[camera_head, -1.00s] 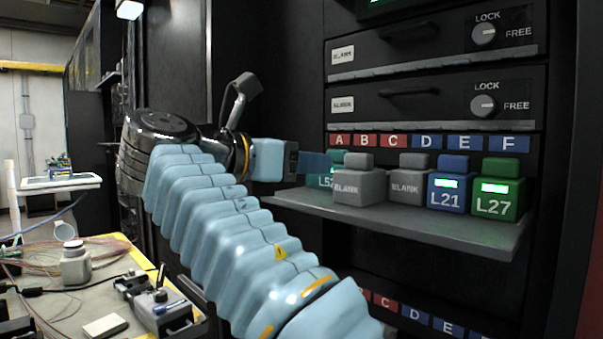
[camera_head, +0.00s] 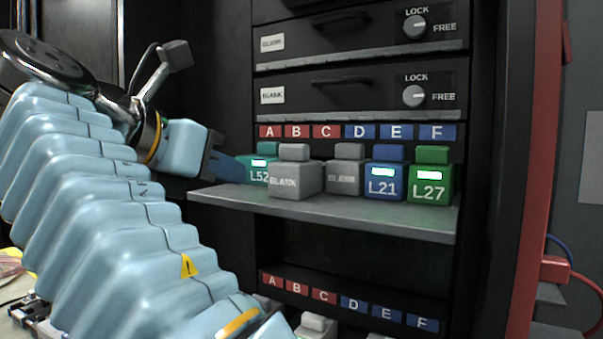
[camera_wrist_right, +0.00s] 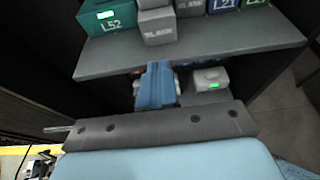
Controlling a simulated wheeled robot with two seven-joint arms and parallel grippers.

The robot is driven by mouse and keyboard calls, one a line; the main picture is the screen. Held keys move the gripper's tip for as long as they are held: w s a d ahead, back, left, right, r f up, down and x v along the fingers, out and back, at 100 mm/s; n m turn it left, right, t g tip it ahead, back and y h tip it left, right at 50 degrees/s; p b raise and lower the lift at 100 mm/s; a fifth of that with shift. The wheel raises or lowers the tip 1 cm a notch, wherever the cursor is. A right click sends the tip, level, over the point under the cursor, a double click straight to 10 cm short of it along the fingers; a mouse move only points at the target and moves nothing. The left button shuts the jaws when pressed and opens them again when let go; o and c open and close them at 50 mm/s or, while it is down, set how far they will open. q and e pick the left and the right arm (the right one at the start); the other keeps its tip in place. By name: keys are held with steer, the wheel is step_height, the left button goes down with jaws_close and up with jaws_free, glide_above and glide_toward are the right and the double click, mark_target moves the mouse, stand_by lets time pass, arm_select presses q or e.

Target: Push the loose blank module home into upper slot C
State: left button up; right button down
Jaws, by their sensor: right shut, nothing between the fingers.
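The loose blank module (camera_head: 297,180) is a grey block on the upper shelf. It stands farther out than the modules beside it, apparently in line with slot C (camera_head: 325,131), though the angle makes this hard to judge. It also shows in the right wrist view (camera_wrist_right: 158,29). My right gripper (camera_head: 232,168) is shut and empty, left of the blank and in front of the green L52 module (camera_head: 259,177), apart from the blank. In the wrist view its blue fingers (camera_wrist_right: 157,85) point toward the shelf front, below the blank. My left gripper is not in view.
Another grey blank (camera_head: 345,179), a blue L21 (camera_head: 385,184) and a green L27 (camera_head: 430,188) stand to the right on the shelf (camera_head: 340,212). Two drawers with knobs (camera_head: 414,96) are above. A lower labelled row (camera_head: 345,302) holds more modules. A red post (camera_head: 530,170) stands right.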

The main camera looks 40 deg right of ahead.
mark_target(282, 176)
steer(key=shift+d+r+b+x, duration=0.1)
steer(key=shift+r+b+x, duration=0.25)
steer(key=shift+x, duration=1.6)
steer(key=shift+d+r+b+x, duration=0.15)
steer(key=shift+r+b+x, duration=0.15)
steer(key=shift+x, duration=1.7)
steer(key=shift+d+r+b+x, duration=0.1)
steer(key=shift+r+b+x, duration=0.2)
steer(key=shift+x, duration=1.65)
steer(key=shift+w+d+r+p, duration=0.1)
steer(key=shift+w+d+p, duration=0.2)
steer(key=shift+d, duration=0.5)
steer(key=shift+w+d+p, duration=0.15)
steer(key=shift+w+d, duration=0.25)
steer(key=shift+d, duration=0.35)
steer(key=shift+w+d+p, duration=0.2)
steer(key=shift+w+d, duration=0.15)
steer(key=shift+d, duration=0.45)
steer(key=shift+s+a, duration=0.15)
steer(key=shift+a, duration=0.25)
steer(key=shift+s+a+b, duration=0.2)
steer(key=shift+s+a, duration=0.25)
steer(key=shift+a, duration=0.7)
steer(key=shift+s+a+b, duration=0.25)
steer(key=shift+s+a, duration=0.25)
steer(key=shift+a, duration=0.6)
steer(key=shift+s+a+b, duration=0.2)
steer(key=shift+s+a, duration=0.25)
steer(key=shift+a, duration=0.7)
